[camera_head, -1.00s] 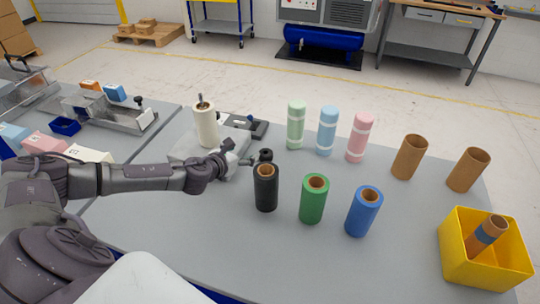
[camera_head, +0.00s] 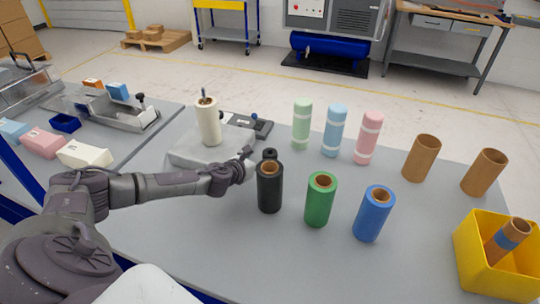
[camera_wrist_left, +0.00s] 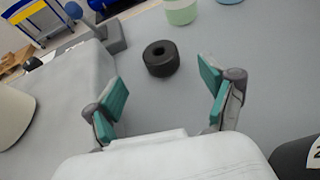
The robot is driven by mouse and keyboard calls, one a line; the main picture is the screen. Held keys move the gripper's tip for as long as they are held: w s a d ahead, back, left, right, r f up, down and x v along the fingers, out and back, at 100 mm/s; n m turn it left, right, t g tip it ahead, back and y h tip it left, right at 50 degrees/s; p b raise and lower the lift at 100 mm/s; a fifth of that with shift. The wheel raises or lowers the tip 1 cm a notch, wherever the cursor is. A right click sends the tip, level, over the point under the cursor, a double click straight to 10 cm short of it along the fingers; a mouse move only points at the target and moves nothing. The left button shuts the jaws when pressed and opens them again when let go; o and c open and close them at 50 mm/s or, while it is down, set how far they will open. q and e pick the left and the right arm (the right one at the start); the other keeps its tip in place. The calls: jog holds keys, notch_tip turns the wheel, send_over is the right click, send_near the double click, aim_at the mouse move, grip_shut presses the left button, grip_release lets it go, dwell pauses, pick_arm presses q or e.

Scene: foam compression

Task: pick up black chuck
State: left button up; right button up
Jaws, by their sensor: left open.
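The black chuck (camera_wrist_left: 161,58) is a short dark cylinder with a hole in its top. In the left wrist view it stands on the grey table, ahead of and between my left fingers. In the head view the chuck (camera_head: 270,154) shows just behind the black roll (camera_head: 269,192), which hides its lower part. My left gripper (camera_wrist_left: 164,85) is open and empty, with green pads either side of the gap, and does not touch the chuck. In the head view the left gripper (camera_head: 247,162) is just left of the chuck. My right gripper is not in view.
A green roll (camera_head: 319,200) and a blue roll (camera_head: 373,214) stand right of the black roll. Pastel cylinders (camera_head: 334,131) stand behind. A grey stand with a white roll (camera_head: 208,124) is left of the gripper. A yellow bin (camera_head: 470,262) is at the right.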

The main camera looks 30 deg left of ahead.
aim_at(268, 153)
pick_arm(q)
jog(key=shift+x, duration=4)
jog(key=shift+s, duration=0.1)
jog(key=shift+c, duration=1)
jog(key=c, duration=1.1)
jog(key=shift+r, duration=0.15)
